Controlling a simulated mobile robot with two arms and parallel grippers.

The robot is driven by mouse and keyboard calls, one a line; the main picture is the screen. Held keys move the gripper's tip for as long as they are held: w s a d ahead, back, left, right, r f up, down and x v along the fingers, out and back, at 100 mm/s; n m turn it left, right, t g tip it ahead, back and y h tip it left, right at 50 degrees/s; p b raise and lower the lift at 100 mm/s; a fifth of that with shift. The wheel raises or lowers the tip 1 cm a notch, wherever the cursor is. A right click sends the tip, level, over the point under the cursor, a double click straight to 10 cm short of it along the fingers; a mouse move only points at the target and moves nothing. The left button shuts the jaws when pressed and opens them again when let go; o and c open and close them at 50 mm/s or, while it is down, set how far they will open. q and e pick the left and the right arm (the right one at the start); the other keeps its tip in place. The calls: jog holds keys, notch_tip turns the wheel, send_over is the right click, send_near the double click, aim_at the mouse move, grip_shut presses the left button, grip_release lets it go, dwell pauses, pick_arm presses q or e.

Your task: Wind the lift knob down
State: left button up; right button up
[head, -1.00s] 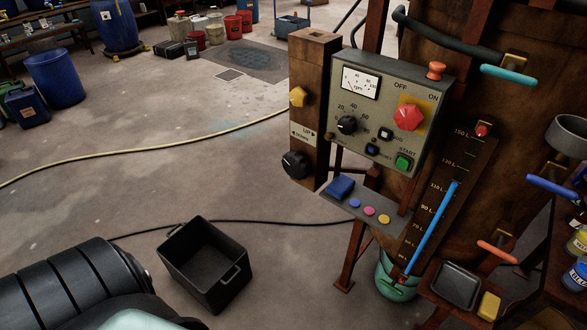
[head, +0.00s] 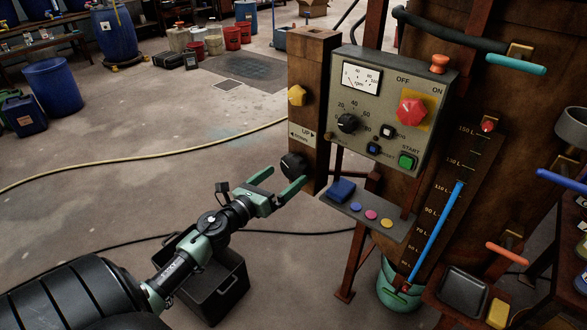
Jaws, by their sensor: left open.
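The lift knob (head: 293,165) is a round black knob low on the brown wooden post (head: 316,75), below a plate marked UP and DOWN (head: 301,135). My left gripper (head: 284,182) has green fingers and is open. Its fingertips are close to the knob, one to its left and one in front of its lower right. I cannot tell whether either finger touches it. My right gripper is not in view.
A grey control panel (head: 381,82) with a red switch (head: 411,112) stands right of the post. A small shelf (head: 340,205) with coloured discs juts out below it. A black crate (head: 232,293) sits on the floor under my left arm.

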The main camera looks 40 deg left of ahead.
aim_at(291, 171)
pick_arm(q)
jog(key=shift+w+d+f+p, duration=0.1)
jog(key=shift+w+p, duration=0.2)
jog(key=shift+w, duration=2.3)
jog(key=c, duration=1.4)
jog(key=shift+o, duration=0.3)
jog(key=shift+n, duration=0.3)
